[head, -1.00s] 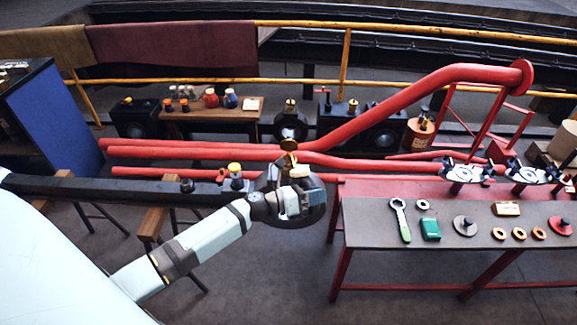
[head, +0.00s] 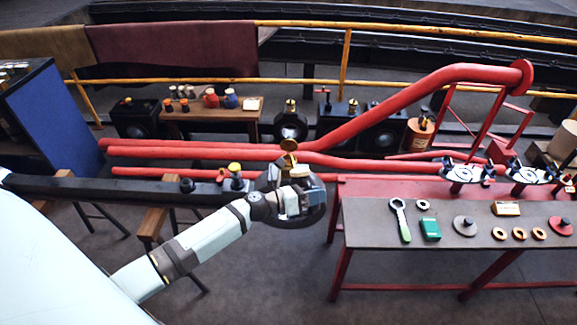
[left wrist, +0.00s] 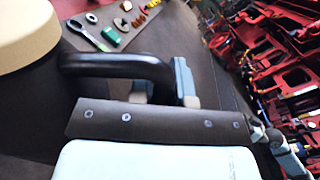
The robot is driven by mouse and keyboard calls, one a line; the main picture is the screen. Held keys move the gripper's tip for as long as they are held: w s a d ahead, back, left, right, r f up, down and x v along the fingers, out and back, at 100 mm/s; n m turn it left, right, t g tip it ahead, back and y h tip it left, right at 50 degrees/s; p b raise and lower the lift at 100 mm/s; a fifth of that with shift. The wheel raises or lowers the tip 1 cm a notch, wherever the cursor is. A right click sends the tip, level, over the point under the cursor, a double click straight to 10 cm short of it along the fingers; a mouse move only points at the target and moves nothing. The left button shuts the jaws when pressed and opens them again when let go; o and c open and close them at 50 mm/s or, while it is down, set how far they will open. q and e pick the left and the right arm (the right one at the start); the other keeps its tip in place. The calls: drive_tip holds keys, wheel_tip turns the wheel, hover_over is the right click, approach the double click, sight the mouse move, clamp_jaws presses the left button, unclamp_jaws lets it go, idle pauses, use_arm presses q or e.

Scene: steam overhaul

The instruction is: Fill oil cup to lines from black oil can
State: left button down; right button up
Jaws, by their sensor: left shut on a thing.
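My left gripper (head: 303,200) is shut on the black handle (left wrist: 120,66) of a dark, round-bodied can, which I take to be the black oil can (head: 290,222). The can hangs in the air, partly hidden by the gripper, left of the grey-topped bench. A brass piece (head: 288,146) shows just above it. In the left wrist view, the can's pale round top (left wrist: 25,28) is at upper left. A small fitting with a yellow cap (head: 235,170) stands on a long black bar, left of the can; it may be the oil cup. Its lines and oil level cannot be made out.
The black bar (head: 120,190) rests on wooden trestles. Red pipes (head: 200,155) run behind. The bench (head: 375,225) at right holds a green-handled wrench (head: 403,222), a green box (head: 430,229) and several rings.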

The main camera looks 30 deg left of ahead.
sight(316, 210)
idle(0.4)
use_arm(q)
drive_tip(key=f+b, duration=0.1)
drive_tip(key=b, duration=0.1)
drive_tip(key=f+m+b, duration=0.1)
drive_tip(key=f, duration=0.1)
drive_tip(key=f+m+b, duration=0.1)
drive_tip(key=f+b, duration=0.1)
drive_tip(key=shift+s+d+b, duration=0.2)
drive_tip(key=shift+d+b, duration=0.1)
drive_tip(key=shift+b, duration=0.05)
drive_tip(key=shift+f+m+b, duration=0.3)
drive_tip(key=shift+m+b, duration=0.05)
drive_tip(key=shift+m, duration=0.15)
drive_tip(key=f+m+b, duration=0.1)
drive_tip(key=b, duration=0.1)
drive_tip(key=f+m+b, duration=0.1)
drive_tip(key=f+b, duration=0.1)
drive_tip(key=b, duration=0.1)
drive_tip(key=a+f+m+b, duration=0.1)
drive_tip(key=m+b, duration=0.1)
drive_tip(key=shift+w+f, duration=0.2)
drive_tip(key=shift+w, duration=0.15)
use_arm(e)
wheel_tip(316, 210, down, 13)
use_arm(q)
drive_tip(key=shift+s+d, duration=0.1)
use_arm(e)
drive_tip(key=shift+r, duration=0.1)
